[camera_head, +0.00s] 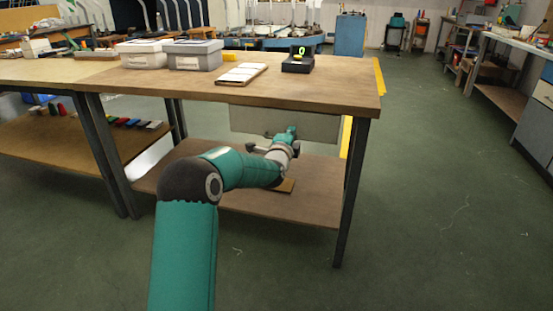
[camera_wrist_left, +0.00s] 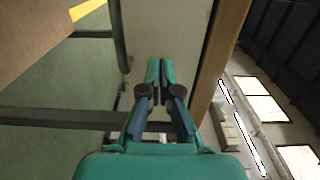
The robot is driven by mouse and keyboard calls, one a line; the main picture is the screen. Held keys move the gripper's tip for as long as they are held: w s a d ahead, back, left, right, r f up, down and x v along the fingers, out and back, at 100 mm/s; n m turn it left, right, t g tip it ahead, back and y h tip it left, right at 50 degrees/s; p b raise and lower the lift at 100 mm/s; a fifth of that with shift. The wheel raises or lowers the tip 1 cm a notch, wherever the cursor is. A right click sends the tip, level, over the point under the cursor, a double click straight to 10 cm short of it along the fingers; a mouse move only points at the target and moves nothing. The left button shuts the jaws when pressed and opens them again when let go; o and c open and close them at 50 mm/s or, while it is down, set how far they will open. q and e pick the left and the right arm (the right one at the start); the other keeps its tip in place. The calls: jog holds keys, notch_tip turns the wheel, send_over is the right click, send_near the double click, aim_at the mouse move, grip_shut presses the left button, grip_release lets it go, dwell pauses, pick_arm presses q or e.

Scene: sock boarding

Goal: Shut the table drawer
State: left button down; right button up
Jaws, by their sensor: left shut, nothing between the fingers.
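The table drawer (camera_head: 262,122) shows as a plain grey front panel under the right part of the wooden table top (camera_head: 330,88). My left arm reaches in from the front below the table top. My left gripper (camera_head: 291,131) is shut and empty, with its fingertips in front of the panel. In the left wrist view the closed fingertips (camera_wrist_left: 158,66) point at the pale drawer front (camera_wrist_left: 160,28), beside the table's wooden edge (camera_wrist_left: 220,50). No clear gap shows between panel and table top. I cannot tell whether the fingertips touch the panel. My right gripper is out of view.
A lower shelf (camera_head: 318,190) and a dark table leg (camera_head: 352,190) are near my arm. Green floor at right is clear.

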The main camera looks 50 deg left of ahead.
pick_arm(q)
jog(key=p+v, duration=0.2)
jog(key=v, duration=0.9)
jog(key=w+d+f+m+h, duration=0.1)
jog(key=w+d+f+h, duration=0.2)
jog(key=d+f, duration=0.45)
jog(key=w+d+f+m+h, duration=0.2)
jog(key=w+d+f+h, duration=0.1)
jog(key=d+f, duration=0.45)
jog(key=s+d+f+n+g+h, duration=0.1)
jog(key=s+d+f+g+h, duration=0.25)
jog(key=d+f, duration=0.95)
jog(key=s+d+f+n+g+h, duration=0.2)
jog(key=s+d+f+n+g, duration=0.2)
jog(key=s+d+f, duration=0.5)
jog(key=s+d+f+n+g+h, duration=0.35)
jog(key=s+d+f+g, duration=0.2)
jog(key=s, duration=0.55)
jog(key=s+d+n+g, duration=0.1)
jog(key=s+n, duration=0.4)
jog(key=n, duration=0.2)
notch_tip(320, 180, up, 36)
jog(key=p, duration=3.4)
jog(key=shift+w+d+p, duration=0.2)
jog(key=shift+w+p, duration=0.05)
jog(key=shift+p, duration=0.15)
